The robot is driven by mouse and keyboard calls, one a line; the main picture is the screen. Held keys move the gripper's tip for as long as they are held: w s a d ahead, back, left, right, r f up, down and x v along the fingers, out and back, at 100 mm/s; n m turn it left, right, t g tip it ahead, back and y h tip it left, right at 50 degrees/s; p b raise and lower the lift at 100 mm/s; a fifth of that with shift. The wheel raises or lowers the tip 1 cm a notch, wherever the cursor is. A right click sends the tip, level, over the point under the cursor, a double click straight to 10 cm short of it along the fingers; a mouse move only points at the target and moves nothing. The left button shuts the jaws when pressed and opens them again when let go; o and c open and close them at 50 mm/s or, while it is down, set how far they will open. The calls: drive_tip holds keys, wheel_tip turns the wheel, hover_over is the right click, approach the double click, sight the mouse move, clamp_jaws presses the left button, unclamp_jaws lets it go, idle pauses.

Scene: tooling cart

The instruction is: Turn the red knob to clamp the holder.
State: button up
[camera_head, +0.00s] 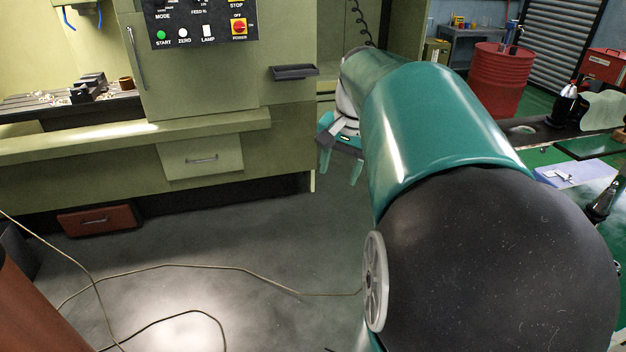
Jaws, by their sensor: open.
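My gripper (340,176) hangs beyond my teal arm near the picture's middle, in front of the green machine. Its two teal fingers point down, spread apart, with nothing visible between them. I cannot make out a red clamping knob or a tool holder in this view. My arm covers much of the middle and right.
The green machine (205,85) fills the left, with a small dark tray (294,72) jutting out. A red drum (499,80) and a bench (545,132) with items stand at right. Cables (200,266) cross the grey floor (240,230), otherwise largely open.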

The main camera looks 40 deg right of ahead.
drive_tip(key=a+n, duration=0.2)
drive_tip(key=a, duration=0.4)
drive_tip(key=shift+w+a+f+n+t, duration=0.2)
drive_tip(key=shift+w+a+n+t, duration=0.1)
drive_tip(key=shift+a, duration=0.1)
drive_tip(key=s+a+f+n+t, duration=0.1)
drive_tip(key=s+a+f+n, duration=0.1)
drive_tip(key=a, duration=0.5)
drive_tip(key=s+a+f+n+t, duration=0.1)
drive_tip(key=s+a+f+n, duration=0.1)
drive_tip(key=a+n, duration=0.3)
drive_tip(key=s+a+f+n, duration=0.2)
drive_tip(key=a+n, duration=0.1)
drive_tip(key=a, duration=0.6)
drive_tip(key=shift+s+a+t, duration=0.4)
drive_tip(key=shift+r, duration=0.1)
drive_tip(key=shift+c, duration=1.3)
drive_tip(key=shift+d, duration=0.2)
